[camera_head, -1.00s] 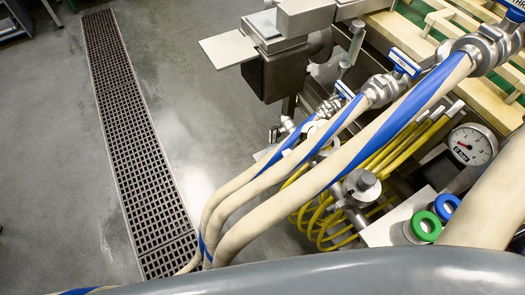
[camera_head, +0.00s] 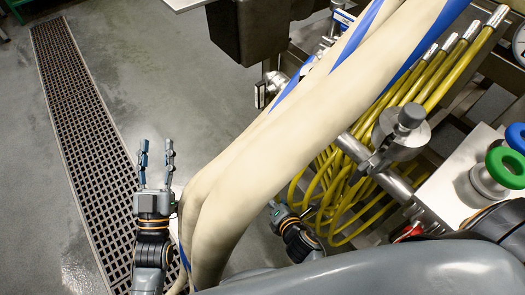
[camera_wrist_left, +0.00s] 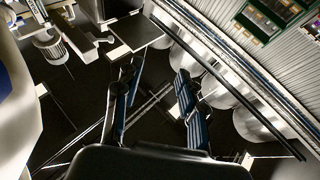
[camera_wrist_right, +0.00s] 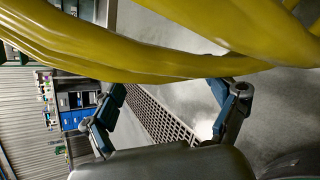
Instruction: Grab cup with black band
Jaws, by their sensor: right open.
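I cannot make out a cup with a black band in any view.
Thick cream hoses (camera_head: 290,130) run between my grippers. Coiled yellow tubes (camera_head: 345,195) hang right of them. A pale box (camera_head: 450,190) carries a green ring-shaped part (camera_head: 506,168) and a blue one (camera_head: 517,137). The floor around the grate (camera_head: 80,120) is clear.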

